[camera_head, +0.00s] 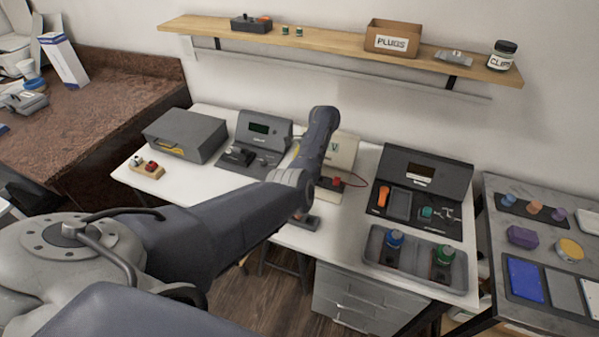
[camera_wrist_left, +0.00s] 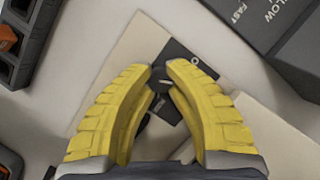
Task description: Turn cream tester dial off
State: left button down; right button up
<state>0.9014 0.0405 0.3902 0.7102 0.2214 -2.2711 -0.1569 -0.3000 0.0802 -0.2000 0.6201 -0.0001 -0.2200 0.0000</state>
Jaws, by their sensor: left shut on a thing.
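The cream tester (camera_head: 341,152) stands on the white table, partly hidden behind my left arm. In the left wrist view the cream tester (camera_wrist_left: 120,65) lies under my fingers, with a dark panel on its face. My left gripper (camera_wrist_left: 161,75) has its yellow fingertips closed around the small dark dial knob (camera_wrist_left: 163,83) on that panel. A light mark shows on the knob, but the dial's lettering is mostly covered by the fingers. My right gripper is not in view.
A dark grey tester (camera_head: 262,132) stands left of the cream one and a larger dark unit (camera_head: 423,178) right. A grey case (camera_head: 185,136) is at the left. A tray (camera_head: 374,246) holds blue and green knobbed parts. A wooden shelf (camera_head: 335,43) runs above.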

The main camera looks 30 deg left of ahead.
pick_arm(q)
jog(key=n+g+h, duration=0.1)
jog(key=n, duration=0.3)
jog(key=shift+s+a, duration=0.1)
jog(key=shift+a, duration=0.05)
jog(key=shift+n+h, duration=0.7)
jog(key=shift+n, duration=0.5)
jog(key=shift+s+f, duration=0.1)
jog(key=c, duration=1.3)
grip_release()
jog(key=shift+o, duration=0.8)
